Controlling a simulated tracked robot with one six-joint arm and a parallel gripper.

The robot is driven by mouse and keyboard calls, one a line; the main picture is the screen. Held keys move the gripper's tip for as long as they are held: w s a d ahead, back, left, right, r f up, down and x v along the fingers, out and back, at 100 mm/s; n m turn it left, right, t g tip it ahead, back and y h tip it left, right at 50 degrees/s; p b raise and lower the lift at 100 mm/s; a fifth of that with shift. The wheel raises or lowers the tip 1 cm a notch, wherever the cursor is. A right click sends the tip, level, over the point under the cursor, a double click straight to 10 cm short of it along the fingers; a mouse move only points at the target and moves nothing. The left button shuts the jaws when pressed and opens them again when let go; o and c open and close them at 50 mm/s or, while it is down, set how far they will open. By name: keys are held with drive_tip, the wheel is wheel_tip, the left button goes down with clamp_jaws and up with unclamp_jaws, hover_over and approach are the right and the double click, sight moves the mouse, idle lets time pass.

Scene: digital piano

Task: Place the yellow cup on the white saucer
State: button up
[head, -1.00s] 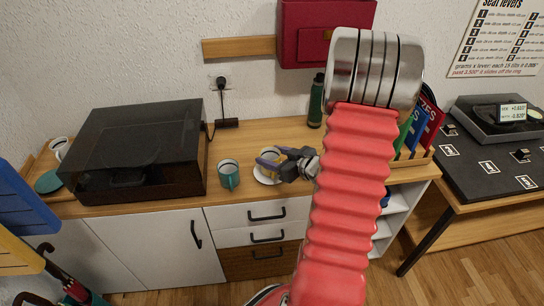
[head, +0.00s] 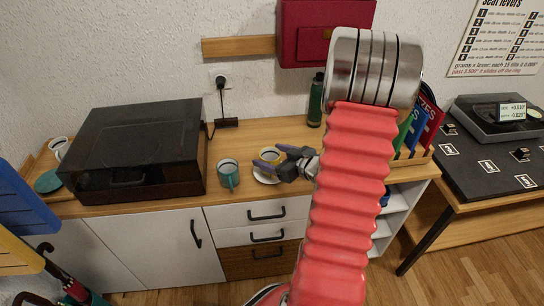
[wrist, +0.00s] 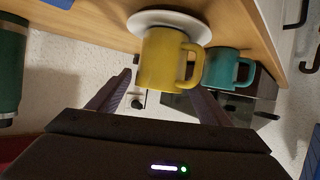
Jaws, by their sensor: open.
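The yellow cup (head: 271,154) shows beside my fingers in the head view, partly hidden by them. In the wrist view, where the scene appears upside down, the yellow cup (wrist: 163,62) stands upright with its base on the white saucer (wrist: 150,18), its handle to the right. The white saucer also shows in the head view (head: 262,178), partly covered by my gripper. My gripper (head: 270,158) is open, with its fingers apart close to the cup. In the wrist view my gripper (wrist: 160,88) has one finger on each side, near the cup's rim, with nothing clamped.
A teal mug (head: 228,174) stands left of the saucer and shows close behind the cup in the wrist view (wrist: 228,68). A dark-lidded turntable (head: 135,150) is further left. A green bottle (head: 316,102) stands behind, and upright books (head: 412,128) are at right.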

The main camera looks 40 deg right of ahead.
drive_tip(key=v, duration=1.2)
drive_tip(key=shift+r, duration=0.15)
drive_tip(key=shift+w, duration=0.1)
idle(0.5)
drive_tip(key=w+r+g+h, duration=0.2)
drive_tip(key=w+r+h, duration=0.2)
drive_tip(key=w+r, duration=0.2)
drive_tip(key=w+a+r+m+g+h, duration=0.1)
drive_tip(key=a+r+g+h, duration=0.1)
drive_tip(key=a+r, duration=0.35)
drive_tip(key=s+a+r+g+y, duration=0.1)
drive_tip(key=s+a, duration=0.3)
drive_tip(key=a, duration=0.5)
drive_tip(key=s+a+r+g+y, duration=0.1)
drive_tip(key=s+a+y, duration=0.2)
drive_tip(key=a, duration=0.5)
drive_tip(key=s+a+r+g+y, duration=0.1)
drive_tip(key=s+a+g, duration=0.1)
drive_tip(key=s+a, duration=0.3)
drive_tip(key=a, duration=0.4)
drive_tip(key=shift+s+a+y, duration=0.3)
drive_tip(key=shift+s+y, duration=0.05)
drive_tip(key=shift+y, duration=0.05)
drive_tip(key=shift+c, duration=0.2)
